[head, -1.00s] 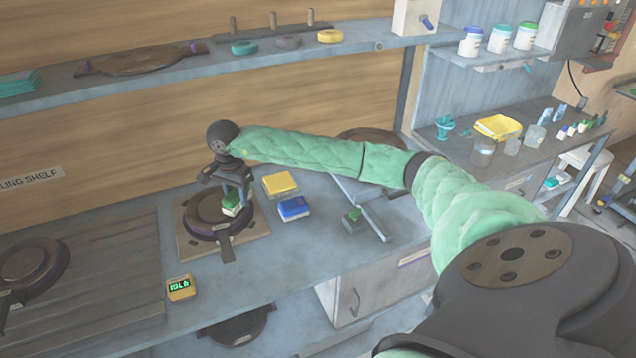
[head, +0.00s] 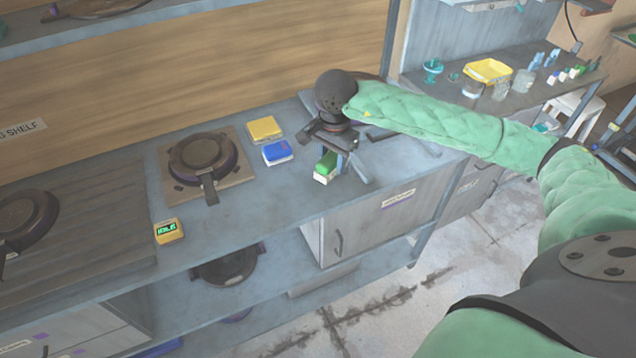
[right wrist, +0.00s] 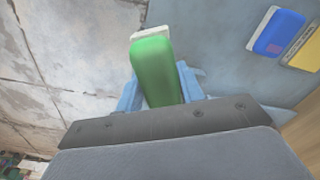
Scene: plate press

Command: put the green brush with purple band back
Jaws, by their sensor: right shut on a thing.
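My right gripper (head: 340,158) is shut on a green brush (head: 326,163) with a pale bristle end, over the right part of the worktop. In the right wrist view the green brush (right wrist: 155,70) sits between the two fingers, pale end outward. No purple band shows on the visible side. I cannot tell whether the brush touches the worktop (head: 240,228). A grey, partly hidden plate or holder (head: 415,148) lies behind and beside the gripper. My left gripper is not in view.
A cabinet (head: 370,220) is below.

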